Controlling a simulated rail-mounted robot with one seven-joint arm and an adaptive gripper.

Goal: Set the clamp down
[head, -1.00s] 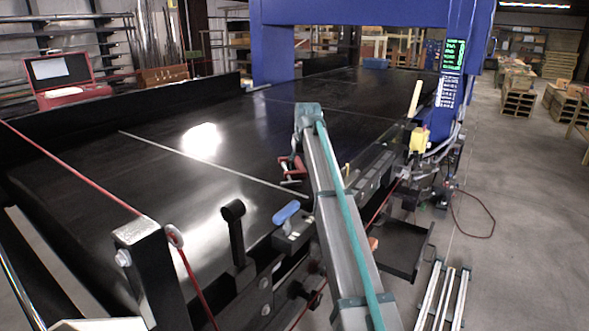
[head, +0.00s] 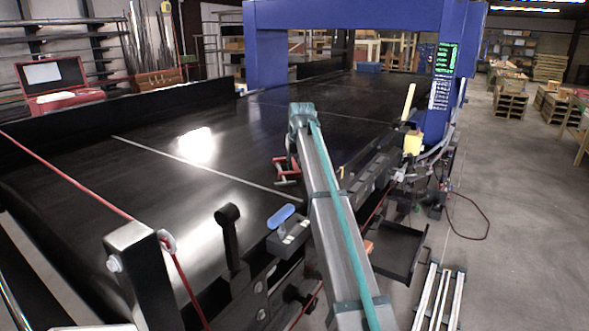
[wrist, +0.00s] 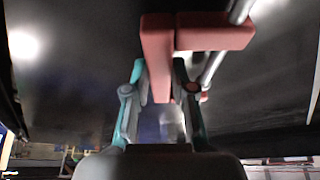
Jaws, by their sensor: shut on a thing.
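The red clamp (head: 287,171) with grey metal bars is over the black conveyor belt, just left of my arm in the head view. In the wrist view the clamp (wrist: 157,50) fills the upper middle. My gripper (wrist: 160,80) is shut on its red body, one teal-and-grey finger on each side. In the head view my arm mostly hides the gripper. The clamp appears at or close to the belt surface; I cannot tell whether it touches.
The black belt (head: 150,195) is largely clear around the clamp. A blue gantry (head: 345,14) spans it at the back. An open red case (head: 58,88) stands at far left.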

